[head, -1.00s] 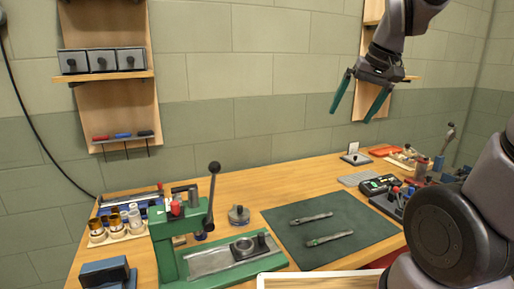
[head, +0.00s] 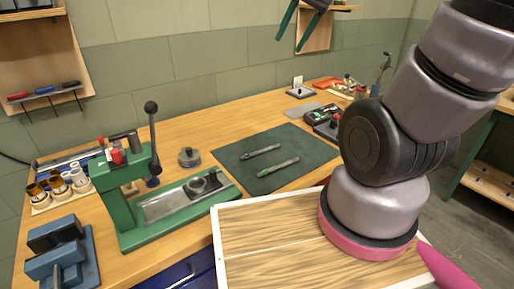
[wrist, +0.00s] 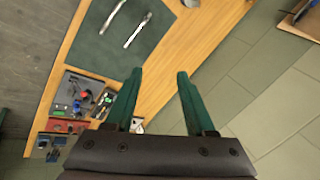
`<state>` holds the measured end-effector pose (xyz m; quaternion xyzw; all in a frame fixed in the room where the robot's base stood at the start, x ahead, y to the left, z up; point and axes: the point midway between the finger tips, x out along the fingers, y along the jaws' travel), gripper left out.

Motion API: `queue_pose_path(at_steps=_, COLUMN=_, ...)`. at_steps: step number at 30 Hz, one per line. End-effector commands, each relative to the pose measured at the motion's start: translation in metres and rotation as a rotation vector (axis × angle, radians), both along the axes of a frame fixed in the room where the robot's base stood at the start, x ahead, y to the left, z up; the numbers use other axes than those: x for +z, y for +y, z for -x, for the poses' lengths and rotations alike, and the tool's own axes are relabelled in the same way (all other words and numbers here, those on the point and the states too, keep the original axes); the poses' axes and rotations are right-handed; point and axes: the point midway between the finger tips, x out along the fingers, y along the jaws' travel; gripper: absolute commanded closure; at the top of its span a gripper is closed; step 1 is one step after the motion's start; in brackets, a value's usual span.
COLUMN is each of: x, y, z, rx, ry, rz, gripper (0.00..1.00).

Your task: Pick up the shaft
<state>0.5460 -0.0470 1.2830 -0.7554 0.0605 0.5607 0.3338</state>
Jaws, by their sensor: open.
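Two slim grey shafts lie side by side, apart, on a dark green mat (head: 240,178) on the bench. The farther shaft (head: 261,151) and the nearer shaft (head: 279,168) both show green marks. I cannot tell which one the task means. In the wrist view the shafts lie near the top: one shaft (wrist: 137,31) and the other shaft (wrist: 113,16). My gripper (wrist: 158,74) is open and empty, well above the bench. In the head view its green fingers (head: 299,22) show at the top edge, cut off in part, up and right of the mat.
A green press (head: 125,185) with an upright lever stands left of the mat, with a round metal part (head: 189,157) behind it. A blue vise (head: 60,250) is at front left. Small trays and tools (head: 322,117) sit right of the mat. The mat around the shafts is clear.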

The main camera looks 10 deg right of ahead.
Motion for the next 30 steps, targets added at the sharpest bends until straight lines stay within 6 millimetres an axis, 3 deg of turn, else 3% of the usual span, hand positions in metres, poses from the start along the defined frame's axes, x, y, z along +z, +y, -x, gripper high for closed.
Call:
queue_pose_path(at_steps=8, x=-0.063, y=0.006, z=-0.057, rx=-0.139, ry=0.227, rz=-0.105, gripper=0.45)
queue_pose_path(at_steps=15, x=-0.132, y=0.008, z=-0.096, rx=-0.278, ry=0.41, rz=-0.156, gripper=0.45)
queue_pose_path(at_steps=24, x=-0.233, y=0.005, z=-0.125, rx=-0.462, ry=0.611, rz=-0.168, gripper=0.45)
queue_pose_path(at_steps=30, x=-0.275, y=0.002, z=-0.129, rx=-0.537, ry=0.681, rz=-0.159, gripper=0.45)
